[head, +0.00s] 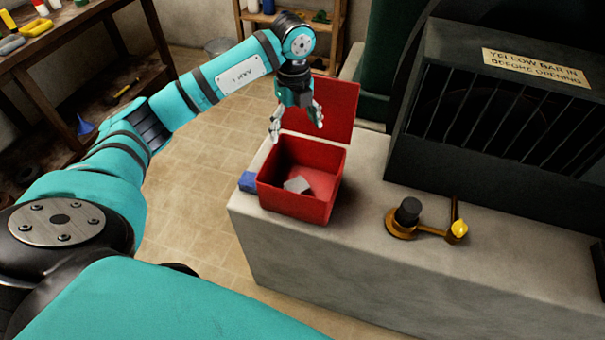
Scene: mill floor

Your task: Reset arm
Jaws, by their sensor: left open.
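My left arm comes in from the left and reaches over to the counter. My left gripper (296,122) is open and empty, pointing down above the back left part of a red box (296,205). The box's red lid (330,108) stands open at its back. A small pale grey block (297,185) lies inside the box on its floor. The gripper appears apart from the box and the block. My right gripper is not in view.
The box stands on a stone counter (330,250). A blue block (249,182) sits beside its left side. A brass piece with a black knob and yellow tip (427,226) lies to the right. Behind it is a dark barred housing with a sign (535,68). A workbench (60,45) is at left.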

